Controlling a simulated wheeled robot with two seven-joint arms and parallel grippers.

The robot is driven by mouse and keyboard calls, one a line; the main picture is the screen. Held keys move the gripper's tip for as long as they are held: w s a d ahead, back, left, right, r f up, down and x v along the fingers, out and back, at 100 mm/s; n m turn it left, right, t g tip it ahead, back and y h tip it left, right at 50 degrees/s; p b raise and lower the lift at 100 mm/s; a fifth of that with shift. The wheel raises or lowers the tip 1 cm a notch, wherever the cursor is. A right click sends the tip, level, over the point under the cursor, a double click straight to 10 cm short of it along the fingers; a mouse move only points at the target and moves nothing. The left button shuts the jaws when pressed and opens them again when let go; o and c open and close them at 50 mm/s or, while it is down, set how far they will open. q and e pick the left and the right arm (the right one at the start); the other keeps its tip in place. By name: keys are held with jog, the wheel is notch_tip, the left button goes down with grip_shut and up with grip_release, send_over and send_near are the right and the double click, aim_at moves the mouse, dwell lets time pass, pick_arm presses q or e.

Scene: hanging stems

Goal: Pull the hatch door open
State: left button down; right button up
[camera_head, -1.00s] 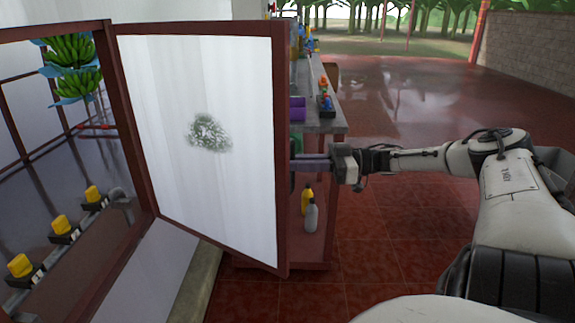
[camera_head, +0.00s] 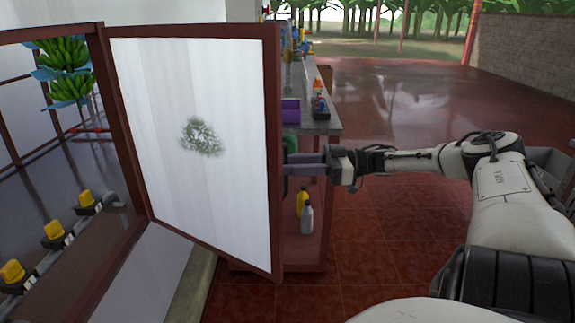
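The hatch door (camera_head: 200,190) is a white panel in a dark red frame with a grey-green smudge at its middle. It stands swung out from the hatch frame (camera_head: 122,130), leaving the opening on the left uncovered. My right gripper (camera_head: 300,165) is at the door's free edge, at about mid height. The edge hides its fingertips, so I cannot tell whether they touch the door or how far apart they are. My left gripper is not in view.
Through the opening hang green bananas (camera_head: 70,75), above a rail with yellow-topped fittings (camera_head: 55,230). Behind the door stands a table (camera_head: 325,122) with a purple bin (camera_head: 290,111) and bottles (camera_head: 305,215) on its lower shelf.

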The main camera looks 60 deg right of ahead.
jog(key=p+v, duration=0.1)
jog(key=v, duration=0.9)
jog(key=shift+p, duration=0.4)
jog(key=shift+s+d, duration=0.1)
jog(key=shift+c, duration=0.4)
